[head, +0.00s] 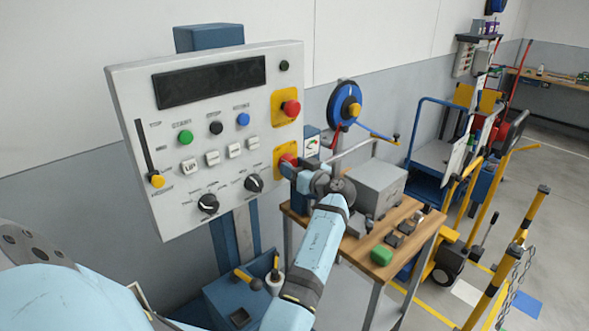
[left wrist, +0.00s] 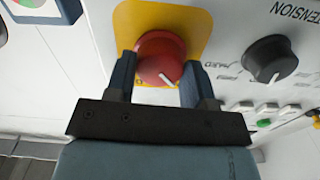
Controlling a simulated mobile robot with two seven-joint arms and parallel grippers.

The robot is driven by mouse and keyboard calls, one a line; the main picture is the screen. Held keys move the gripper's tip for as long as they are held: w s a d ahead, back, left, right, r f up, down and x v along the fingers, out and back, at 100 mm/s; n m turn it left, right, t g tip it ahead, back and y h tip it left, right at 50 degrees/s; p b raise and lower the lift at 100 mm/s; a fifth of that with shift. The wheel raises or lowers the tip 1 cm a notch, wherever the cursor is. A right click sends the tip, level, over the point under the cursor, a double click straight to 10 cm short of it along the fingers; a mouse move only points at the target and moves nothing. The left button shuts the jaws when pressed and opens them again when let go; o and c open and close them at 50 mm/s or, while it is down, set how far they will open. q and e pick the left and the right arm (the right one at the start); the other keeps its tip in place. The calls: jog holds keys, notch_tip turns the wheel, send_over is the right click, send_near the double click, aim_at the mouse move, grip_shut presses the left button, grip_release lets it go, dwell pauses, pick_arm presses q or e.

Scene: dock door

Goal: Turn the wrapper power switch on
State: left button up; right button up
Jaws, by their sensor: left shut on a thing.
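The grey control panel (head: 125,95) shows upright at the left of the head view. At its lower right is a red rotary switch (head: 286,160) on a yellow plate (head: 279,151), partly hidden by my left gripper (head: 291,168). In the left wrist view the red switch (left wrist: 160,52) has a white pointer mark toward its lower right. My left gripper's two fingers (left wrist: 157,76) sit on either side of the switch and are shut on it. My right gripper is not in view.
A red button (head: 291,108) on another yellow plate sits above the switch. The black tension knob (left wrist: 271,58) is close beside it. A wooden-topped table (head: 378,268) with a grey box (head: 378,187) stands to the right, near my arm.

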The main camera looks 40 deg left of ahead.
pick_arm(q)
jog(key=m+p, duration=0.3)
jog(key=m, duration=1.4)
jog(key=shift+r+p, duration=0.15)
jog(key=shift+p, duration=0.15)
dwell(0.4)
jog(key=o, duration=0.9)
jog(key=shift+a, duration=0.1)
